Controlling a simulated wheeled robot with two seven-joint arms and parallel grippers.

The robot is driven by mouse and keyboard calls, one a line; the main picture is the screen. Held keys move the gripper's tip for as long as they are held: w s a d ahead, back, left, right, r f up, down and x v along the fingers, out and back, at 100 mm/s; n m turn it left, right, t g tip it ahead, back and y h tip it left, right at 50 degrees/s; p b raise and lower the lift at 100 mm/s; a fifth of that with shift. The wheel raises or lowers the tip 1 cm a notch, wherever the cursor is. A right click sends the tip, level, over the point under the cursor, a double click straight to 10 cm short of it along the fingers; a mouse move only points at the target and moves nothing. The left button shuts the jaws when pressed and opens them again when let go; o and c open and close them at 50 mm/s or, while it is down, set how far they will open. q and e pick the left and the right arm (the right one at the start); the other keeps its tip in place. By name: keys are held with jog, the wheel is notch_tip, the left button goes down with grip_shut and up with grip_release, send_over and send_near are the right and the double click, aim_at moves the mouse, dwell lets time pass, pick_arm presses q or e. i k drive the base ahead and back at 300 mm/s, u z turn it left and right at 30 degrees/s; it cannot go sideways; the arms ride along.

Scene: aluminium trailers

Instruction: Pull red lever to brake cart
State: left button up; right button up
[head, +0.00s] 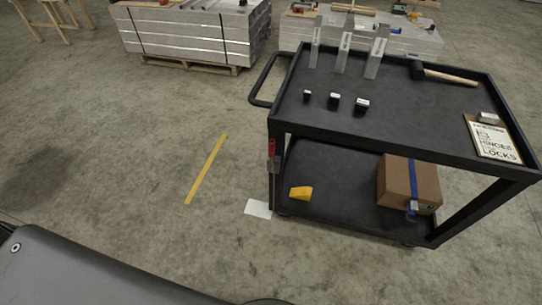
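A black two-shelf cart (400,100) stands at the right in the head view. A red lever (271,148) is on the cart's near left corner post, below the top shelf. It looks upright, with a grey part under it. Neither of my grippers shows in the view, so nothing of mine is seen touching the lever or the cart. The cart's handle (262,80) sticks out at its left end.
The top shelf holds metal brackets (343,45), small black parts, a mallet (445,75) and a sign (492,138). Below are a cardboard box (398,180) and a yellow block (301,193). Pallet stacks (190,35) stand behind.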

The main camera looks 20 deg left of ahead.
aim_at(271, 142)
jog(key=z, duration=0.9)
jog(key=k, duration=1.2)
jog(key=z, duration=1.25)
jog(key=i, duration=1.15)
jog(key=u, duration=1.15)
jog(key=i, duration=0.85)
jog(key=u, duration=0.95)
